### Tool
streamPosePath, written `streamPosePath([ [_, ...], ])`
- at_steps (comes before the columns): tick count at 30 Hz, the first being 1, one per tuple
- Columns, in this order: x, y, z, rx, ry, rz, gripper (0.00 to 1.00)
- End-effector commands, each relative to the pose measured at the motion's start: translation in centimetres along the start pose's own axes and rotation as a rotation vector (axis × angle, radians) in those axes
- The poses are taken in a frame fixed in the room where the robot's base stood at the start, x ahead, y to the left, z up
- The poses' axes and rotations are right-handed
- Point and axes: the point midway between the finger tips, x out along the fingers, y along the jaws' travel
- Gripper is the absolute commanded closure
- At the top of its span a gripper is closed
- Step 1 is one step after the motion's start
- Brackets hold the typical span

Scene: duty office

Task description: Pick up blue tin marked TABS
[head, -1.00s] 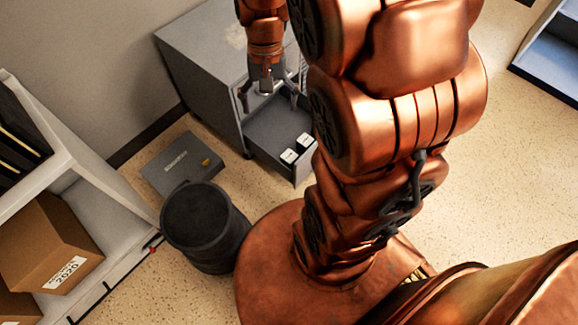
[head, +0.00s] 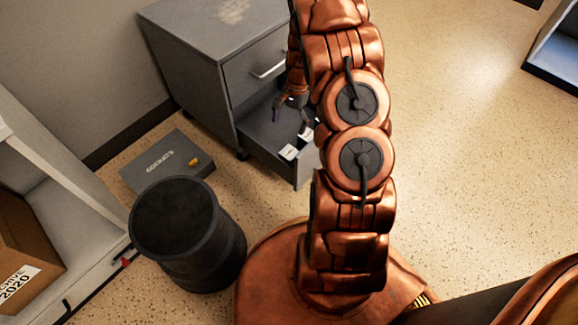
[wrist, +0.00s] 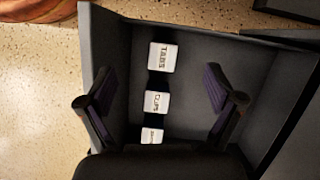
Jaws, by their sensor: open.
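The TABS tin (wrist: 162,57) shows in the wrist view as a white label top with dark sides. It stands in an open grey drawer (wrist: 225,55), at the upper end of a row with a CLIPS tin (wrist: 156,102) and a third tin (wrist: 152,136). My gripper (wrist: 160,88) is open and empty. Its fingers are on either side of the row, closest to the CLIPS tin in the picture, with the TABS tin a little above the fingertips. In the head view my gripper (head: 290,115) is over the drawer; white tin tops (head: 288,152) show below, their marks unreadable.
The drawer belongs to a grey cabinet (head: 185,75); its walls enclose the tins. A dark bin (head: 185,240) and a flat grey box (head: 165,162) stand left of it. A shelf with a cardboard box (head: 25,240) is at far left. Floor at right is clear.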

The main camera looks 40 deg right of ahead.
Motion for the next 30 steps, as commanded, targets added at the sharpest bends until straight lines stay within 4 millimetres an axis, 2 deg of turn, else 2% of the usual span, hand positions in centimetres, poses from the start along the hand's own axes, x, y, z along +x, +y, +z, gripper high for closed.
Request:
streamPosePath([
  [1, 3.2, 0.2, -1.8, 0.028, -0.012, -0.008, 0.08],
  [3, 5.6, 0.2, -3.4, 0.065, -0.023, -0.022, 0.08],
  [6, 8.3, 0.2, -5.3, 0.104, -0.034, -0.040, 0.08],
  [9, 10.0, 0.2, -6.5, 0.133, -0.043, -0.053, 0.08],
  [13, 11.2, 0.3, -7.1, 0.153, -0.050, -0.061, 0.08],
  [21, 13.6, 0.1, -7.1, 0.154, -0.053, -0.060, 0.08],
  [26, 14.5, 0.0, -7.2, 0.153, -0.052, -0.060, 0.08],
  [30, 16.1, 0.0, -7.5, 0.154, -0.052, -0.061, 0.08],
])
